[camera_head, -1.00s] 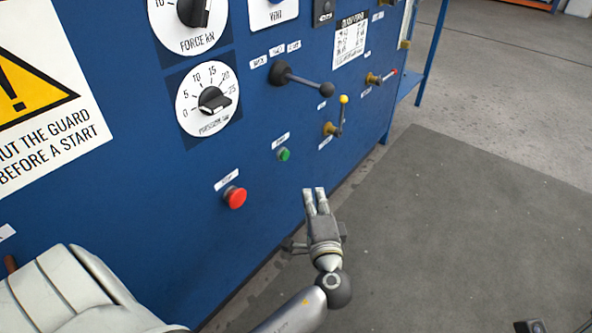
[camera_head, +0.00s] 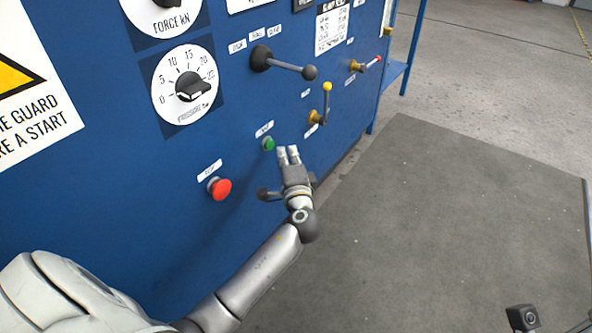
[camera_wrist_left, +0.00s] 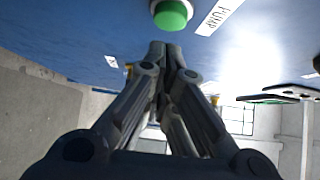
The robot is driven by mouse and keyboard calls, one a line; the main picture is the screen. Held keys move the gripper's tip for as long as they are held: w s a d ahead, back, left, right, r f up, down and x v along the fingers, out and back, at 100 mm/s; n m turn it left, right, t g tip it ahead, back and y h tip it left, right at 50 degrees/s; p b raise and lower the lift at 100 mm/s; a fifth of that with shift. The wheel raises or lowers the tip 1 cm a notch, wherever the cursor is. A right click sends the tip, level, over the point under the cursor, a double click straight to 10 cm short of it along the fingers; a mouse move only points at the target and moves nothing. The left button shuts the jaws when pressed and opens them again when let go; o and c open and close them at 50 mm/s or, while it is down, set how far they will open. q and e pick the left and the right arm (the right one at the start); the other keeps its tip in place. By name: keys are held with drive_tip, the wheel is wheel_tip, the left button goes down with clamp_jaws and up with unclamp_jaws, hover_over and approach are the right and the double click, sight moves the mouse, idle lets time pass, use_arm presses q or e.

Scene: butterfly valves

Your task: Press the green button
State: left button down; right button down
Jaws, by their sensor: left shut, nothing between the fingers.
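The green button (camera_head: 268,144) sits on the blue panel under a small white label, to the right of and above the red button. In the left wrist view the green button (camera_wrist_left: 171,14) is at the top edge, beside a label reading PUMP. My left gripper (camera_head: 288,150) is shut and empty, its fingertips just to the right of the green button in the head view. In the left wrist view the closed fingertips (camera_wrist_left: 167,47) point toward the button, with a small gap showing below it. My right gripper is not in view.
A red button (camera_head: 219,188) is to the left on the blue panel (camera_head: 110,190). A black lever (camera_head: 285,63) and a yellow-knobbed valve handle (camera_head: 324,103) stick out above and to the right. Grey floor at right is open.

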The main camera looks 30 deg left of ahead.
sight(270, 145)
use_arm(q)
drive_tip(key=shift+a, duration=1)
